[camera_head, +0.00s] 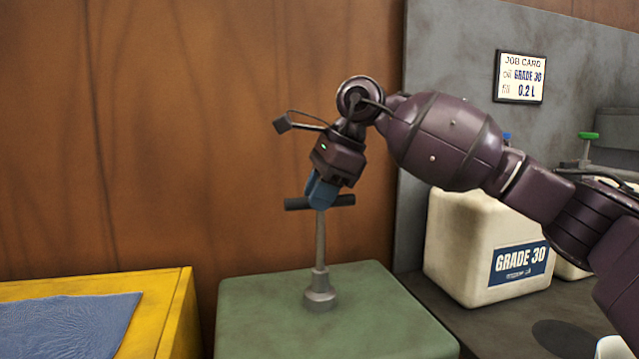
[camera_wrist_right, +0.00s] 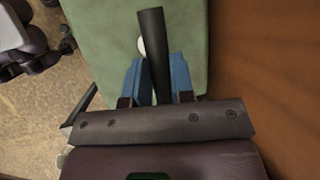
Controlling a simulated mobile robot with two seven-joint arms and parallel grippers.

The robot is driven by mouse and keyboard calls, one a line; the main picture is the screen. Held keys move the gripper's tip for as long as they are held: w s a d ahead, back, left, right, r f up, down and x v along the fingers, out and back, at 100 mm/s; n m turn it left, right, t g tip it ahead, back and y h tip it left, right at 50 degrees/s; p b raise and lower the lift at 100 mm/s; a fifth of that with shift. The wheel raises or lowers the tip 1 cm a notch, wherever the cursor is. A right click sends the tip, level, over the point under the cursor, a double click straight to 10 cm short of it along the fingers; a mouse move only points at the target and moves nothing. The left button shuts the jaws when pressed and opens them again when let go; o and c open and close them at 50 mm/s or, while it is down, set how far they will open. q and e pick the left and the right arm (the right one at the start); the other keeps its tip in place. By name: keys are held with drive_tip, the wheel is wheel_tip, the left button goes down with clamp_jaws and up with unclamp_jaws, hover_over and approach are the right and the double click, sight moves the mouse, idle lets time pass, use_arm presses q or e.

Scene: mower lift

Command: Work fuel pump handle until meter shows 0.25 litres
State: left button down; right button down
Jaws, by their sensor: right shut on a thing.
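The fuel pump handle (camera_head: 342,200) is a dark horizontal bar on top of a grey rod (camera_head: 320,240). The rod rises from a collar on a green pump housing (camera_head: 340,325). My right gripper (camera_head: 321,196) comes down from above with its blue fingers shut on the bar near its middle. In the right wrist view the handle (camera_wrist_right: 151,45) runs between the two blue fingers of my right gripper (camera_wrist_right: 155,80). The rod stands well out of the housing. No meter shows in either view. My left gripper is not in the head view.
A yellow box (camera_head: 180,310) with a blue cloth (camera_head: 70,325) is at the left. A white GRADE 30 container (camera_head: 455,250) stands on a dark surface at the right. A job card (camera_head: 521,77) on the grey panel reads oil GRADE 30, fill 0.2 L. A brown wall is behind.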

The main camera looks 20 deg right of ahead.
wheel_tip(320, 180, down, 9)
drive_tip(key=shift+f+p, duration=0.1)
drive_tip(key=shift+p, duration=0.35)
drive_tip(key=c, duration=1.1)
unclamp_jaws()
drive_tip(key=shift+o, duration=0.7)
drive_tip(key=shift+r, duration=0.2)
drive_tip(key=shift+d+r, duration=0.1)
drive_tip(key=shift+r, duration=0.15)
drive_tip(key=p+v, duration=0.2)
drive_tip(key=v, duration=0.8)
